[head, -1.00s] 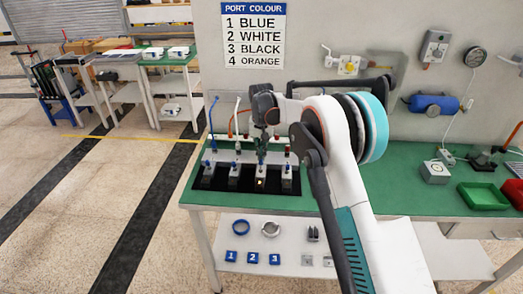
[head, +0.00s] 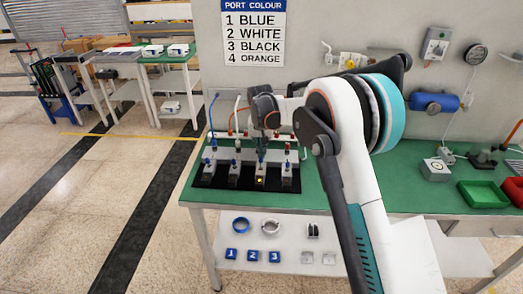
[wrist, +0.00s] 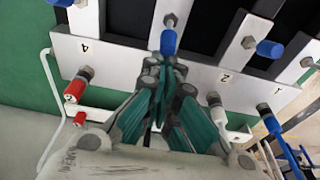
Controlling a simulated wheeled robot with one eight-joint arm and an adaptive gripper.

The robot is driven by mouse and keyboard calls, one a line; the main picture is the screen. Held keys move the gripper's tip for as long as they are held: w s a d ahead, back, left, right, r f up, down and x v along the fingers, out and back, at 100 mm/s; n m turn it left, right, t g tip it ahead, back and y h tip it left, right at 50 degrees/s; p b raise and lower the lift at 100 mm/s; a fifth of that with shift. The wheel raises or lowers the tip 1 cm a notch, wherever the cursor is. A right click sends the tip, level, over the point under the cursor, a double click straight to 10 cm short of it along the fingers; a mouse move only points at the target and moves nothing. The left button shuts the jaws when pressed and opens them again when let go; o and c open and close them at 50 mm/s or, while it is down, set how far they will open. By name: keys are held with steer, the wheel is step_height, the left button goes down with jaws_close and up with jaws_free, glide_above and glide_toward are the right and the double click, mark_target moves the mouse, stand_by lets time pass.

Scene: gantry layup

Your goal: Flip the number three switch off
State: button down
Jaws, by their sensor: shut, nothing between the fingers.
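A row of switch boxes stands on a black strip on the green bench. The third box from the left (head: 260,181) has a lit amber light on its front. In the wrist view its blue-capped lever (wrist: 168,42) sticks out just beyond my fingertips, at the white plate. My gripper (head: 261,154) is shut and empty above this box. It also shows in the wrist view (wrist: 160,72), with its green fingers together close to the lever; I cannot tell whether they touch. The plate's numbers 4, 2 and 1 are readable; the third number is hidden behind my fingers.
Neighbouring levers stand close on both sides, such as the second one (wrist: 269,48). A port colour sign (head: 253,33) hangs behind. Green (head: 482,194) and red trays lie at the right.

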steer(key=s+t, duration=0.1)
steer(key=t, duration=0.1)
steer(key=s+r+t+b, duration=0.1)
steer(key=s+t, duration=0.1)
steer(key=shift+a+t, duration=0.1)
steer(key=shift+t, duration=0.2)
steer(key=shift+w, duration=0.15)
steer(key=shift+r, duration=0.1)
steer(key=shift+r, duration=0.75)
